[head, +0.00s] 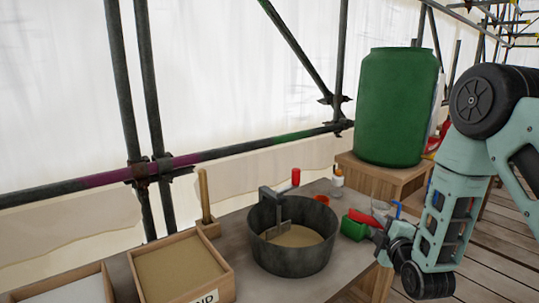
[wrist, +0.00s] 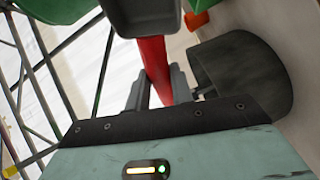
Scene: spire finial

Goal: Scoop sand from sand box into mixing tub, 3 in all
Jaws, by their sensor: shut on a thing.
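The sand box (head: 224,283) is a wooden box of tan sand at the lower left of the head view, its label partly cut off. The mixing tub (head: 300,263) is round and dark grey, right of the sand box, with sand-coloured material in its bottom. Its dark side also shows in the wrist view (wrist: 242,78). My gripper (head: 382,235) is right of the tub, apart from it. In the wrist view my gripper (wrist: 157,88) is shut on the red handle of a scoop (wrist: 152,55). Its grey head is cut off at the top, so its contents are hidden.
A paddle tool with a red grip (head: 295,177) hooks over the tub rim. A box of white material (head: 80,292) is at lower left. A large green barrel (head: 395,105) and scaffold poles stand behind.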

